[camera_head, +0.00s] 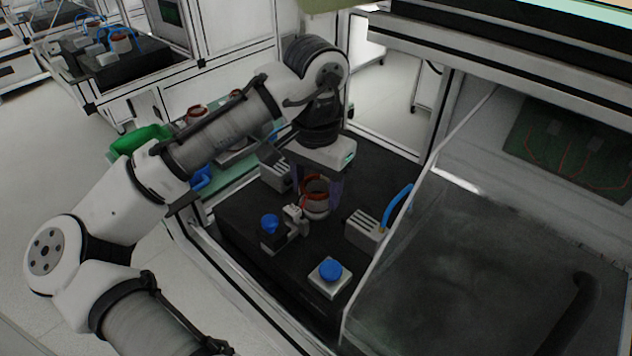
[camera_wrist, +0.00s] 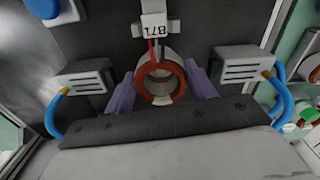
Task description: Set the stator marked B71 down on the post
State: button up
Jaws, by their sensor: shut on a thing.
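The stator (camera_head: 316,204) is a pale ring with copper-red windings, upright over the black work surface. My gripper (camera_head: 319,187) has its purple fingers on either side of it and is shut on it. In the wrist view the stator (camera_wrist: 160,84) sits between the two fingers (camera_wrist: 159,92), its bore facing the camera. Short red and white leads run from it to a pale connector carrying a tag (camera_wrist: 160,26) that reads B71, upside down. The post is not visible; the stator and my gripper cover the place under it. I cannot tell whether the stator touches anything below.
Grey slotted blocks with blue hoses flank the stator, one at the right (camera_head: 366,230) and one at the left (camera_head: 276,174). A blue-knobbed clamp (camera_head: 269,226) and a blue button box (camera_head: 330,277) stand in front. A clear panel (camera_head: 410,210) bounds the right side.

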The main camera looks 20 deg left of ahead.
jog(key=shift+f, duration=0.6)
dwell(0.3)
jog(key=o, duration=1.3)
notch_tip(320, 180, up, 14)
